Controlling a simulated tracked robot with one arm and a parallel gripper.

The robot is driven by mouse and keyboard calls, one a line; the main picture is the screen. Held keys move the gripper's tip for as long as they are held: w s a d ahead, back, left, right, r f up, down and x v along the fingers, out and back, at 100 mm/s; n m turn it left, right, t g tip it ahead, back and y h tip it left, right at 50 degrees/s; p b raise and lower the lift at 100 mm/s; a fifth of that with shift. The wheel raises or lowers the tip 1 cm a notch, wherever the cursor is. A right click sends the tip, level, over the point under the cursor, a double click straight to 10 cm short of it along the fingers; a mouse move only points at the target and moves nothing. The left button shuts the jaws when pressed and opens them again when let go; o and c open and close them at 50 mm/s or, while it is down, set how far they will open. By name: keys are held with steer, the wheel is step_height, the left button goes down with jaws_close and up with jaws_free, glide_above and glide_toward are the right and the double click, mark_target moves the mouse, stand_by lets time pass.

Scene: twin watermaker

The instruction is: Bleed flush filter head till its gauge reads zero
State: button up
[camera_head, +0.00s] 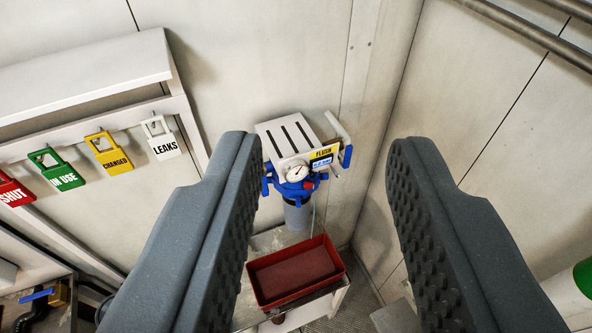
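The flush filter head (291,184) is blue, on a grey housing (297,215), below a white slotted bracket (287,138) in the wall corner. A yellow FLUSH label (323,154) sits at its upper right. Its round white gauge (297,172) faces me; the needle reading is too small to tell. A small red part (309,185) shows beside the gauge. Blue handles stand at its left and right sides. My gripper (320,150) is open and empty. Its two fingers frame the filter head, which is well beyond them; the left finger is close to covering the head's left edge.
A red tray (294,272) sits on a small stand below the filter. Tags SHUT (14,192), IN USE (63,177), CHANGED (112,157) and LEAKS (165,146) hang at left under a white shelf (85,85). Pipes (530,32) run along the right wall.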

jaws_close()
stand_by(1.5)
